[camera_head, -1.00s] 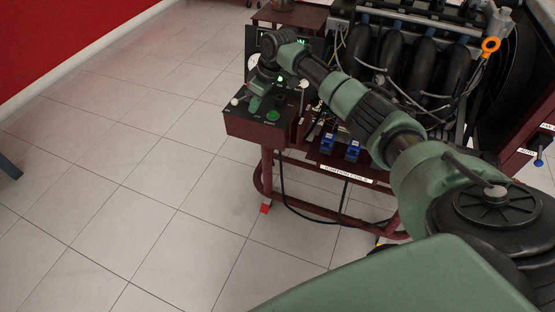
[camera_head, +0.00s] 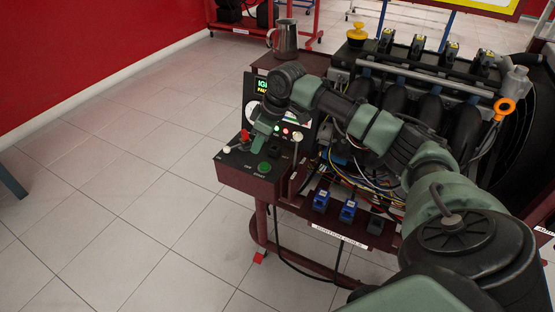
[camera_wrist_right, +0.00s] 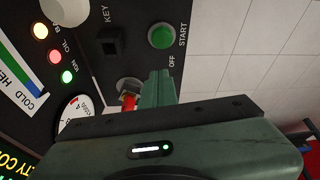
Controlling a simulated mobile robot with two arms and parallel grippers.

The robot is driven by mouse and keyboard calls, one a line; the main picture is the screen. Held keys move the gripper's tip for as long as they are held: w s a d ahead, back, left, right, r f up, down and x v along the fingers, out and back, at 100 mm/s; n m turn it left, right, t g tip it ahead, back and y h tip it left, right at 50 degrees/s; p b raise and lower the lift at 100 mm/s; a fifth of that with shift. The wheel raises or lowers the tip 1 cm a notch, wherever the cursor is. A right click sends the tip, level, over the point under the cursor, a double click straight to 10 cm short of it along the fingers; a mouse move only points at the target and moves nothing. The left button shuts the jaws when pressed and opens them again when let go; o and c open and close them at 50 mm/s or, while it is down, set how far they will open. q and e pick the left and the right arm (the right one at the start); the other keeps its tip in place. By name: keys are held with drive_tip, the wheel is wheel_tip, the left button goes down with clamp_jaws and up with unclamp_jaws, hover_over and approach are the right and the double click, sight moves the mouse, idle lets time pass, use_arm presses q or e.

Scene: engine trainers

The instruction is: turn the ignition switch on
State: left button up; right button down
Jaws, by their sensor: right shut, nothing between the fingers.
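The red-levered switch (camera_head: 245,135) stands on the top of the dark red control box (camera_head: 233,178). In the right wrist view its red lever (camera_wrist_right: 128,101) sticks out of a metal collar near the OFF label. I take it to be the ignition switch. My right gripper (camera_head: 257,147) is shut and empty, pointing down at the panel just right of this lever. Its green fingers (camera_wrist_right: 157,88) are right beside the lever in the wrist view; I cannot tell whether they touch. The fingers and palm hide part of the switch. My left gripper is not in view.
A green START button (camera_head: 264,167) and a black KEY socket (camera_wrist_right: 110,42) sit close by. Orange, red and green indicator lamps (camera_wrist_right: 54,57) glow beside a gauge. A metal mug (camera_head: 285,40) stands behind. The engine with wiring fills the right; open tiled floor lies left.

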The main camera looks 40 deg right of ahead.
drive_tip(key=p+v, duration=0.1)
drive_tip(key=v, duration=0.5)
drive_tip(key=s+a+f+p, duration=0.1)
drive_tip(key=s+a+f, duration=0.1)
drive_tip(key=a+f, duration=0.45)
drive_tip(key=s+a+f+p, duration=0.1)
drive_tip(key=s+a+f, duration=0.25)
drive_tip(key=f, duration=0.65)
drive_tip(key=s+d+f+m+h+p, duration=0.1)
drive_tip(key=s+f+m+p, duration=0.1)
drive_tip(key=s+f, duration=0.3)
drive_tip(key=s+f+m+h+p, duration=0.1)
drive_tip(key=s+f+p, duration=0.3)
drive_tip(key=f, duration=1)
drive_tip(key=shift+s+d+m+p, duration=0.4)
drive_tip(key=shift+s+m, duration=0.1)
drive_tip(key=shift+s, duration=0.1)
drive_tip(key=shift+f, duration=0.15)
